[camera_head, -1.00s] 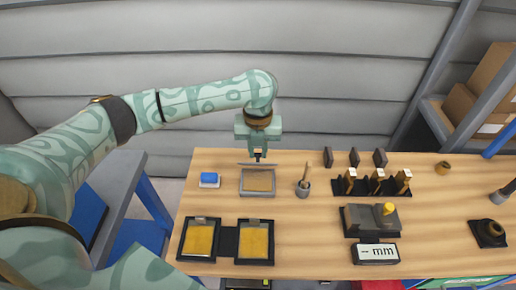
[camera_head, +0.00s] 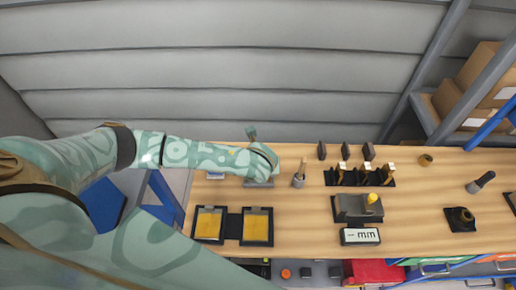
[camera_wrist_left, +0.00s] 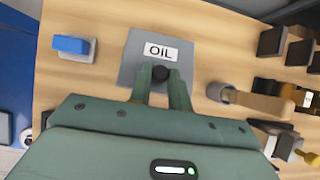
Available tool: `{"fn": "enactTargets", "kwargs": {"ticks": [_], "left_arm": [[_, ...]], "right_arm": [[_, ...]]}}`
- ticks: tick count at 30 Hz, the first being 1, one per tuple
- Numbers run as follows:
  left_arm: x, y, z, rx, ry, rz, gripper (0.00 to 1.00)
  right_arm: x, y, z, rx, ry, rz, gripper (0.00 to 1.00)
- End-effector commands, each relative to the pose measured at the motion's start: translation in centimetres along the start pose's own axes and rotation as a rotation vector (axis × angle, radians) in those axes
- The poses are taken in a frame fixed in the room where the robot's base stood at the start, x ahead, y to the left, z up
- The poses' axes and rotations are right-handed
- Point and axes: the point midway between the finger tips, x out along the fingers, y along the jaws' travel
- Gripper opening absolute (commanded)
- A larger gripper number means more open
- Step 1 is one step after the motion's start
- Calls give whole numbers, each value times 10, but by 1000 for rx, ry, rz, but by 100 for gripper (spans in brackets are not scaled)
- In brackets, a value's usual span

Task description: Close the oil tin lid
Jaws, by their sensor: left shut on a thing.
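The oil tin's grey lid (camera_wrist_left: 130,70) carries a white OIL label (camera_wrist_left: 161,52) in the left wrist view. It lies over the tin's top, and no yellow inside shows there. Whether its edge sits fully flush I cannot tell. My left gripper (camera_wrist_left: 160,82) is shut on the lid's black knob (camera_wrist_left: 160,73) at the near edge. In the head view my left arm hides most of the oil tin (camera_head: 258,184), and the fingers are hidden too. My right gripper is not in view.
A blue-topped block (camera_wrist_left: 73,46) stands left of the tin. A pot with a brush (camera_head: 299,180) stands close on its right. Two yellow-filled trays (camera_head: 208,223) lie in front. A black rack (camera_head: 359,177) and a gauge with mm display (camera_head: 360,236) are further right.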

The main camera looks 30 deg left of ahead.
Motion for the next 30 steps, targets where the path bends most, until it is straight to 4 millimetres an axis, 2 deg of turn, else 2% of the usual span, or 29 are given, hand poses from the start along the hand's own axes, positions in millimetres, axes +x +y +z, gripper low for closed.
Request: {"fn": "enactTargets", "kwargs": {"ticks": [3, 11, 19, 30], "left_arm": [[2, -1, -13, 2, -94, 0, 0], [13, 0, -31, 2, -273, 2, 0], [19, 0, -38, 1, -376, 2, 0], [20, 0, -40, 1, -404, 2, 0]], "right_arm": [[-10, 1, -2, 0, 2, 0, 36], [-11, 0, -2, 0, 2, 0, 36], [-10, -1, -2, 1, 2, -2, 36], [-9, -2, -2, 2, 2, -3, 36]]}}
